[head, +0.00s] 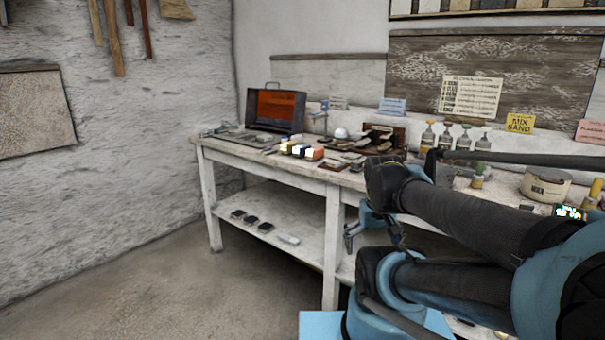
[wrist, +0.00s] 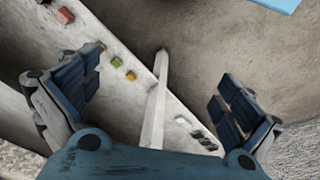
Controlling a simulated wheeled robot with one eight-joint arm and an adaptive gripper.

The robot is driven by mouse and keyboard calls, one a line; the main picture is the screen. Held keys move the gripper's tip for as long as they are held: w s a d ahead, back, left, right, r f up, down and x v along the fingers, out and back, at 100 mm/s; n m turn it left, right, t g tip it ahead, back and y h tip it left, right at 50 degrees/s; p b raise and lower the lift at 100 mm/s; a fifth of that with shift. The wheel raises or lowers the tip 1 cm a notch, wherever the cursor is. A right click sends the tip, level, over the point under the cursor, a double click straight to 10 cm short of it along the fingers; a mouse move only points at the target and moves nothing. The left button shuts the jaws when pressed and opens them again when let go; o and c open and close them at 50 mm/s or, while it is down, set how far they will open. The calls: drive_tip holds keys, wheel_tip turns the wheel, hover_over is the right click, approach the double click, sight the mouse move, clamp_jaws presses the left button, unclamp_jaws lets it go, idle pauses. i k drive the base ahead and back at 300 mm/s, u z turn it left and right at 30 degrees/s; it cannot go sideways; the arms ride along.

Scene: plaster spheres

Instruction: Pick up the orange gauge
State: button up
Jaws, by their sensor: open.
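The bench leg (wrist: 155,105) crosses the space seen between my fingers. A lower shelf (head: 275,225) holds several dark items and a white one. An open case (head: 275,108), bottles (head: 445,138) and a tub (head: 545,184) stand on the bench. The floor at left (head: 150,290) is clear.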

sight(316, 153)
drive_tip(key=z, duration=1.35)
drive_tip(key=k, duration=0.85)
drive_tip(key=u, duration=1.35)
drive_tip(key=i, duration=1)
drive_tip(key=z, duration=0.05)
